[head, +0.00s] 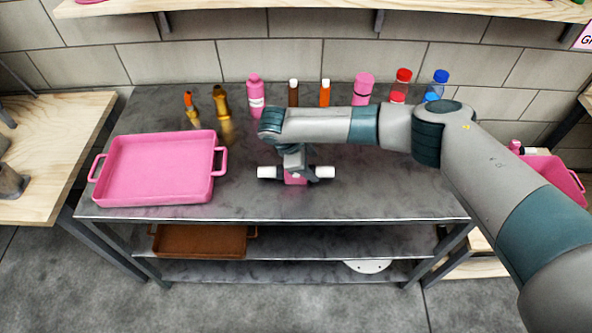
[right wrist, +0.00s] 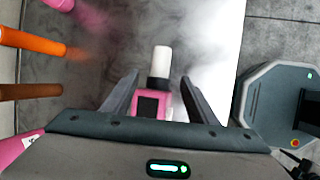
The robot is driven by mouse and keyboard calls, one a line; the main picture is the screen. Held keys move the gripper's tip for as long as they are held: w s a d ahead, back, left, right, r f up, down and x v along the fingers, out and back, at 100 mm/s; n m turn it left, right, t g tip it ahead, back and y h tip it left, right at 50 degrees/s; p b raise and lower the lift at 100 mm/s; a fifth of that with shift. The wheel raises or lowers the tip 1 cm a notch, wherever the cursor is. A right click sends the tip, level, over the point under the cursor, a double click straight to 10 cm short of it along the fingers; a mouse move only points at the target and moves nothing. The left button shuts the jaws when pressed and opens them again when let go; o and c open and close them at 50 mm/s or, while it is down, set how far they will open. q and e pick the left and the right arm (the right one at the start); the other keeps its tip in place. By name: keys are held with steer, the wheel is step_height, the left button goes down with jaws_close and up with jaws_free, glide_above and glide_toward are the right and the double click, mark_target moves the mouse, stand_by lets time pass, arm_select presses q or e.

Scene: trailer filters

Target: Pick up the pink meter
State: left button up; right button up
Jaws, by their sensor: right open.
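The pink meter (head: 295,179) lies on the grey metal table, a small pink body with a white cylindrical end on either side. My right gripper (head: 297,172) is over it, pointing down, and its hand partly hides the pink body. In the right wrist view the meter's pink body (right wrist: 174,104), with a dark square face, is between the two open fingers of my right gripper (right wrist: 158,84). My left gripper is not in view.
A pink tray (head: 155,196) stands on the left of the grey table (head: 250,206). Several bottles, including a pink bottle (head: 256,98) and an orange one (head: 325,95), line the back. A brown tray (head: 203,242) is on the shelf below. The table's front right is clear.

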mark_target(318, 170)
steer(key=shift+p+x, duration=0.6)
steer(key=shift+x, duration=2.15)
jaws_close()
